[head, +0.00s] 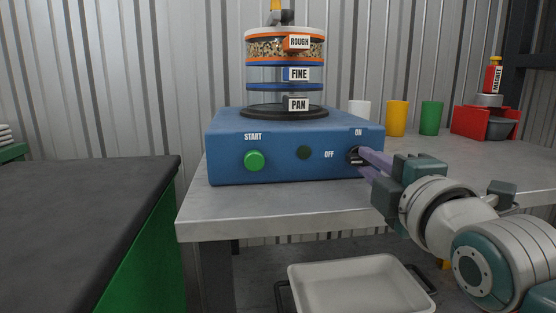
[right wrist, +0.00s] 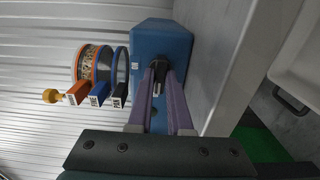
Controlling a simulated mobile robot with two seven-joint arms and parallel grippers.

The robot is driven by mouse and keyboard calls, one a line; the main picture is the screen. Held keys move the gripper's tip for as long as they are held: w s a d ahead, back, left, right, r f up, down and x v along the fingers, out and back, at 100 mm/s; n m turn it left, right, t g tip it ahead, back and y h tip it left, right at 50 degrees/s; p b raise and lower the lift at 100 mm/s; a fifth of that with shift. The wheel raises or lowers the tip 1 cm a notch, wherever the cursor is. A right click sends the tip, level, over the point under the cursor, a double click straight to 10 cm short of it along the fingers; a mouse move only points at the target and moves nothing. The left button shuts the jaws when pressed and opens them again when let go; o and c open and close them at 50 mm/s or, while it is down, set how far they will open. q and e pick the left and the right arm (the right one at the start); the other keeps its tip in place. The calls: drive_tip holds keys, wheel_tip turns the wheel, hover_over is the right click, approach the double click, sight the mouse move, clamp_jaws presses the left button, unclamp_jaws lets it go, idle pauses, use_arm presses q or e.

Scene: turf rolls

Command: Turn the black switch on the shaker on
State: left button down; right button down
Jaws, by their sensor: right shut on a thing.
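The shaker's blue base (head: 230,150) stands on the grey table, with a green START button (head: 254,160) on its front face. The black switch (head: 354,155) is at the right of that face, between the ON and OFF labels. My right gripper (head: 360,156) reaches in from the right, with its purple fingers at the switch. In the right wrist view the two fingers (right wrist: 159,85) are closed around the black switch (right wrist: 157,75). The fingers partly hide the switch, so I cannot tell its exact setting. My left gripper is not in view.
Sieves marked ROUGH (head: 262,48), FINE and PAN are stacked on the shaker. White, yellow (head: 396,118) and green (head: 431,117) cups stand behind it, with a red bin (head: 470,122) at right. A white tray (head: 350,290) is below the table. A dark-topped bench (head: 80,210) is at left.

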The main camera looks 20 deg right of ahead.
drive_tip(key=shift+r+m+p, duration=0.1)
drive_tip(key=shift+m+p, duration=0.4)
drive_tip(key=shift+p, duration=0.05)
drive_tip(key=shift+r+m+p, duration=0.1)
drive_tip(key=shift+m+p, duration=0.85)
drive_tip(key=shift+m, duration=0.25)
drive_tip(key=m+p, duration=0.3)
drive_tip(key=m, duration=0.2)
drive_tip(key=m+p, duration=0.2)
drive_tip(key=m, duration=0.3)
drive_tip(key=shift+f+m+p, duration=0.2)
drive_tip(key=shift+m+p, duration=0.65)
drive_tip(key=shift+m, duration=1.45)
